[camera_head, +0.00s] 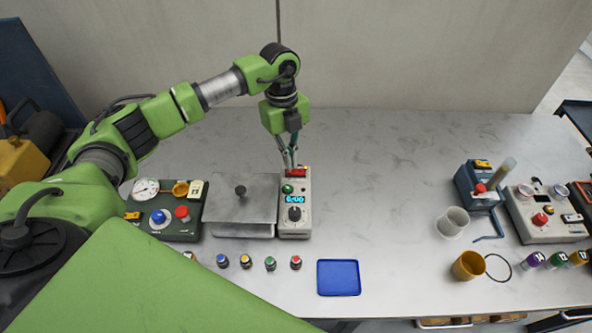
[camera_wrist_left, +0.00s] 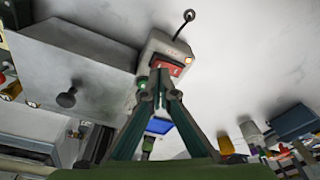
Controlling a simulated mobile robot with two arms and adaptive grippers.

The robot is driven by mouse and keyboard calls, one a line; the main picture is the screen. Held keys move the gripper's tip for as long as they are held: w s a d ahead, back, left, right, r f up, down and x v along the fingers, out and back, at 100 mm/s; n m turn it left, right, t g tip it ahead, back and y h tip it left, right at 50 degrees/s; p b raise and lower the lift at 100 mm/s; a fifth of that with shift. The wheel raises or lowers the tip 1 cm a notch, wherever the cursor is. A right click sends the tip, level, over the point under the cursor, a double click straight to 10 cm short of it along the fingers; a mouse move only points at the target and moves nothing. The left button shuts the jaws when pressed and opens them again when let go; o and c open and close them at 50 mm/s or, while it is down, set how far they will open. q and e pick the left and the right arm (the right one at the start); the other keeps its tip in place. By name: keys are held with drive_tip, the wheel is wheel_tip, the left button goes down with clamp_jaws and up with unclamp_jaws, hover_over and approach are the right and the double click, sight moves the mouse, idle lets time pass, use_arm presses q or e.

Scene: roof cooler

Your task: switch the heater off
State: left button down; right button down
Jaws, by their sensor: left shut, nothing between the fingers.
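The heater appears to be the white control box (camera_head: 295,228) beside a grey lidded box, with a lit blue display (camera_head: 295,197), a black dial (camera_head: 295,213) and a green button (camera_head: 287,188). A red rocker switch (camera_head: 297,172) sits at its far end, with a small amber light (camera_head: 306,168) beside it. The switch also shows in the left wrist view (camera_wrist_left: 176,69). My left gripper (camera_head: 289,162) points down, shut and empty, with its fingertips at the switch; I cannot tell whether they touch it. My right gripper is out of view.
The grey lidded box (camera_head: 225,212) with a black knob stands left of the control box. A dark green panel (camera_head: 160,229) stands further left. Several small coloured knobs and a blue tray (camera_head: 339,278) lie in front. The counter to the right is clear up to the cups.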

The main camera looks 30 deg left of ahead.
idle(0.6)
use_arm(q)
drive_tip(key=shift+f+b, duration=0.7)
drive_tip(key=shift+f, duration=0.35)
drive_tip(key=shift+r, duration=0.1)
idle(0.3)
drive_tip(key=shift+r+p, duration=2.6)
drive_tip(key=shift+r, duration=0.9)
drive_tip(key=shift+f, duration=0.1)
